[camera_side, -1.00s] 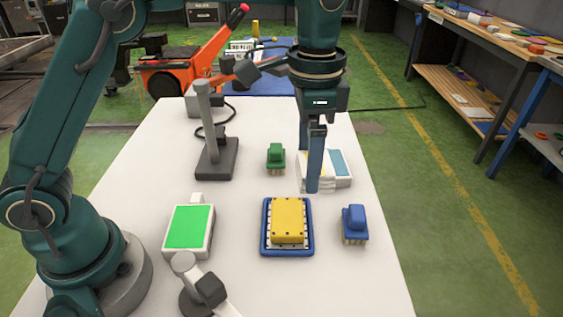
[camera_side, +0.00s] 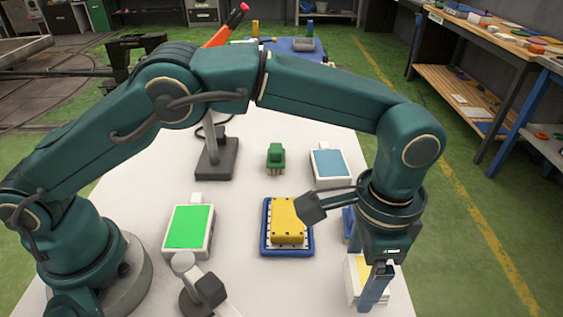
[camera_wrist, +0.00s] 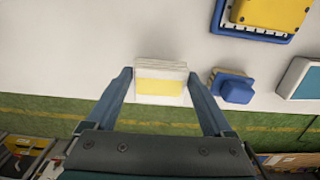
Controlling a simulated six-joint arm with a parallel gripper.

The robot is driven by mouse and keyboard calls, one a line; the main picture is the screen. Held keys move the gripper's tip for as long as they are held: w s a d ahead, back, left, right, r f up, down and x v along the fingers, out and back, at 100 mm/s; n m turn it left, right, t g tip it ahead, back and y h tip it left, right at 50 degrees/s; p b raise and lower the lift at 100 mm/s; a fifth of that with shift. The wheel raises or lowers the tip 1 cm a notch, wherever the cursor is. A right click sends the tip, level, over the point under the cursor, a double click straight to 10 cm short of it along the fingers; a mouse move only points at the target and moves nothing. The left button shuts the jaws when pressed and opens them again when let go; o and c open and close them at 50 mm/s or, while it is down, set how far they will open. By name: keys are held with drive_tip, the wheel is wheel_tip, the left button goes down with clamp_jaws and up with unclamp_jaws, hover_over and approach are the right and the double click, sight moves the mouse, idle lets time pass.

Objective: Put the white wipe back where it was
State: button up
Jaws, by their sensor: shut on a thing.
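The white wipe (camera_side: 355,290), a flat white block with a pale yellow patch, is at the front right of the white table. It also shows in the wrist view (camera_wrist: 160,70). My gripper (camera_side: 372,303) points down over this place, with its fingers (camera_wrist: 160,78) on either side of the wipe, shut on it. The near finger hides part of the wipe in the side view. I cannot tell whether its underside touches the table.
A blue brush (camera_wrist: 234,90) stands close beside the wipe. A yellow block (camera_side: 287,215) sits on a blue-rimmed tray (camera_side: 264,245). Behind are a blue-screen device (camera_side: 330,165) and a green brush (camera_side: 275,156); a green-screen device (camera_side: 188,228) is left. The table's edge is close.

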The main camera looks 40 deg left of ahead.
sight(359, 274)
drive_tip(key=shift+f, duration=1.65)
drive_tip(key=shift+f, duration=0.1)
drive_tip(key=o, duration=1.1)
drive_tip(key=shift+c, duration=0.2)
wheel_tip(359, 274, up, 11)
drive_tip(key=shift+w+r, duration=0.1)
drive_tip(key=shift+r, duration=0.45)
